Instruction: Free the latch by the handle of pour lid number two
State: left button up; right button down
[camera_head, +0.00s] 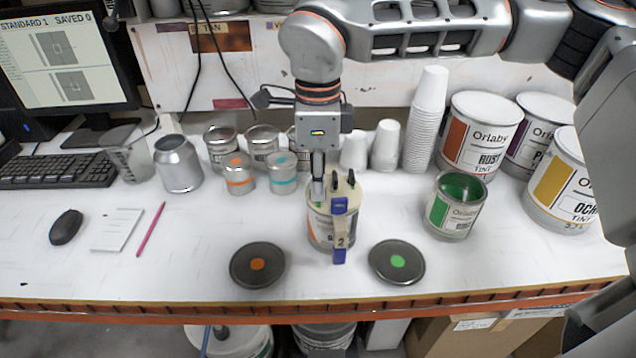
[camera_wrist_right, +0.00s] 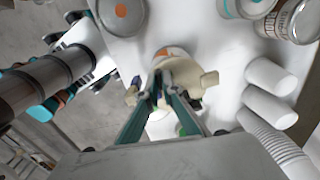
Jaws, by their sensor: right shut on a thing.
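Pour lid number two (camera_head: 345,186) is cream coloured and sits on a can (camera_head: 319,226) near the front middle of the bench. Its handle (camera_head: 341,229) faces the front, carries a "2", and has blue pieces at its upper and lower ends. My right gripper (camera_head: 318,196) points down at the lid's left side, shut on a part of the lid. In the right wrist view the fingertips (camera_wrist_right: 160,92) meet over the lid (camera_wrist_right: 205,82). They hide what they hold, so I cannot tell exactly which part it is. My left gripper is not in view.
A dark lid with an orange dot (camera_head: 257,280) lies left of the can, one with a green dot (camera_head: 410,274) right. An open green can (camera_head: 455,207) stands to the right. Small tins (camera_head: 239,180) and stacked white cups (camera_head: 428,125) stand behind. The bench's front edge (camera_head: 450,297) is close.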

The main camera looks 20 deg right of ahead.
jog(key=c, duration=2.5)
grip_release()
notch_tip(320, 180, up, 12)
